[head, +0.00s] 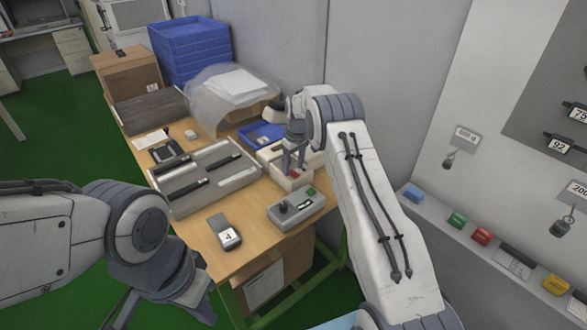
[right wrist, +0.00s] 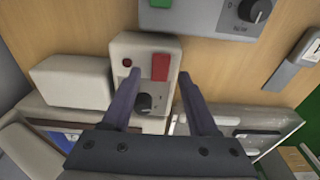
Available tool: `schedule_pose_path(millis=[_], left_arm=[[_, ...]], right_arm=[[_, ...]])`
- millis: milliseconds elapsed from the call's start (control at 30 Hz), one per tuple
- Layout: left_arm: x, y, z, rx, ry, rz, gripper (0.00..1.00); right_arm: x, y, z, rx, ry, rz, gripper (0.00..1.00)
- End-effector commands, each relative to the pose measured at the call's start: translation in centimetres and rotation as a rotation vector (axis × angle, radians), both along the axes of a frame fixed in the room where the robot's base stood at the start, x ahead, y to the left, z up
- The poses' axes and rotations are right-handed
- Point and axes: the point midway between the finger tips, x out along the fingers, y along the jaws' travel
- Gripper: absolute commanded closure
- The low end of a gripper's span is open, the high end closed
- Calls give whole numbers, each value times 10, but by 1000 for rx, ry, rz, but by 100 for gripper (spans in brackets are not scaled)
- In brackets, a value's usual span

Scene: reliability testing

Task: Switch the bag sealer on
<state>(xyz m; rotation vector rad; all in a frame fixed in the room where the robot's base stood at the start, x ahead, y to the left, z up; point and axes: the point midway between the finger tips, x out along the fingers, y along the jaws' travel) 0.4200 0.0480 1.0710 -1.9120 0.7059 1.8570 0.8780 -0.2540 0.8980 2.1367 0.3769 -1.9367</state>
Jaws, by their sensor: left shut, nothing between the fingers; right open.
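The bag sealer appears to be the beige unit (head: 289,184) at the table's right side. In the right wrist view its end (right wrist: 141,53) shows a red rocker switch (right wrist: 160,67), a small red spot and a black knob (right wrist: 146,102). I cannot read the switch's position. My right gripper (head: 294,160) is over this unit, pointing down. Its open fingers (right wrist: 157,76) frame the switch and knob from either side, with nothing held; contact is unclear. My left gripper (head: 122,309) is shut and empty at the lower left, away from the sealer and partly cut off by the frame.
A grey control box (head: 297,208) with a knob and green button sits close in front of the sealer. A handheld meter (head: 226,233) and a grey slotted fixture (head: 207,177) lie left. A blue tray (head: 258,134) and plastic-wrapped stack (head: 236,84) are behind.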

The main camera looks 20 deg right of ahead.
Motion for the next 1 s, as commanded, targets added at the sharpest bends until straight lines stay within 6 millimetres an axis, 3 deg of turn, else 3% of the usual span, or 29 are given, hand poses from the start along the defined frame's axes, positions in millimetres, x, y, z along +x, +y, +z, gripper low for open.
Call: schedule_pose_path(millis=[300,500,1000], left_arm=[[0,0,-14,0,0,0,100],[0,0,-16,0,0,0,100],[0,0,-16,0,0,0,100]], right_arm=[[-5,-3,62,-1,-6,0,40],[-8,-3,87,-1,-3,0,40],[-8,-3,93,-1,-1,0,40]])
